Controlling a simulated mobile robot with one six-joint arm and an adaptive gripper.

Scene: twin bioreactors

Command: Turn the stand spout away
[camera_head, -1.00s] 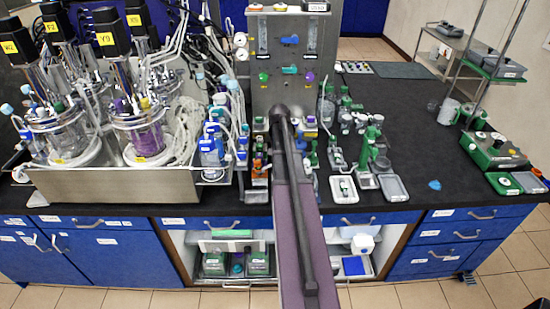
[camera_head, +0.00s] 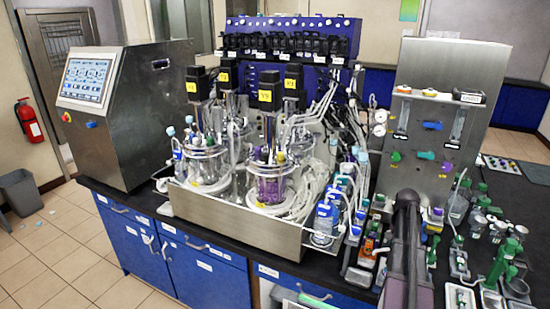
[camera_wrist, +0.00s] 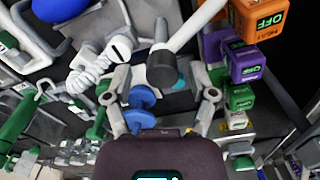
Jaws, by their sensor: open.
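In the wrist view, a white bar with a dark grey round end (camera_wrist: 162,68) reaches in from the top and ends beyond my fingers. It may be the stand spout; I cannot tell for sure. My gripper (camera_wrist: 163,92) is open, with one finger on each side of the picture's middle. Blue discs (camera_wrist: 142,97) show between the fingers, nearer the left one. I cannot tell whether anything touches them. In the head view my arm hides the gripper in front of the steel panel (camera_head: 440,110). Green stands (camera_head: 503,262) are to its right.
Orange (camera_wrist: 258,20) and purple (camera_wrist: 246,62) blocks marked OFF lie close to the right of the fingers. A pale ribbed piece (camera_wrist: 90,68) is at left. Glass vessels (camera_head: 270,182) stand in a steel tray (camera_head: 235,222) on the bench. The floor at left is mostly clear.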

